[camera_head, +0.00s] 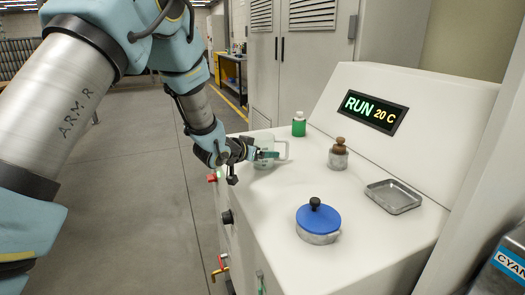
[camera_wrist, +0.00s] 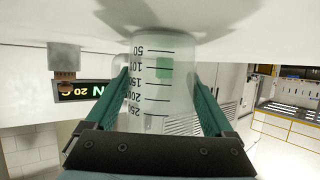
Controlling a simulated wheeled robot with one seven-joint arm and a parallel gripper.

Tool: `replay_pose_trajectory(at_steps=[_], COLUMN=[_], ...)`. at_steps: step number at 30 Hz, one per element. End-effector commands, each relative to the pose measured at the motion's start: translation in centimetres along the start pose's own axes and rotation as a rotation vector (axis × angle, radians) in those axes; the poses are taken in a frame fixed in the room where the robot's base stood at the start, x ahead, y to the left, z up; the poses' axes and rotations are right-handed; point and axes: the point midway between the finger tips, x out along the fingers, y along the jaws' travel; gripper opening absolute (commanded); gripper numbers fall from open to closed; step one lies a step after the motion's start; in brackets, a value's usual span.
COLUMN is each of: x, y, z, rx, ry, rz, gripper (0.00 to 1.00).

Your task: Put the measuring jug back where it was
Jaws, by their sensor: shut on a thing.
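The measuring jug (camera_head: 264,162) is a pale, see-through vessel with a handle on its right, at the left back of the white machine top. My gripper (camera_head: 267,154) reaches it from the left, its teal fingers closed around its sides. In the wrist view, which is upside down, the jug (camera_wrist: 165,75) stands between both fingers (camera_wrist: 163,95), with its 50 to 250 scale showing. The jug looks upright and empty. Its base is at or very close to the white surface; I cannot tell whether it touches.
A green bottle (camera_head: 299,128) stands behind the jug. A brown-topped metal jar (camera_head: 338,158), a metal tray (camera_head: 394,208) and a blue-lidded pot (camera_head: 318,220) stand right and front. The white top (camera_head: 262,205) is clear between. A sloped panel with a RUN display (camera_head: 371,112) rises behind.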

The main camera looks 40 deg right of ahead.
Motion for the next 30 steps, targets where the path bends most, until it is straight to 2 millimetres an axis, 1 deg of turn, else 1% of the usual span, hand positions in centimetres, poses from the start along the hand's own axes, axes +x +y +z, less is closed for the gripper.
replay_pose_trajectory(at_steps=[6, 7, 10, 17, 20, 23, 26, 30], x=[0.1, 0.1, 0.1, 0.1, -0.1, -1.2, -2.9, -5.9], y=[0.0, 0.0, 0.0, 0.0, 0.0, -0.1, -0.1, -0.1], z=[0.3, 0.3, 0.2, 0.1, -0.3, 0.0, 0.1, 0.1], rx=[0.000, 0.000, 0.000, 0.000, 0.000, 0.000, 0.000, -0.001], ry=[0.000, 0.000, 0.000, 0.000, 0.000, 0.001, 0.001, 0.003], rz=[0.000, 0.000, 0.000, 0.000, 0.000, -0.001, -0.001, -0.001], gripper=[0.13, 0.88, 1.00, 1.00, 1.00, 1.00, 1.00, 1.00])
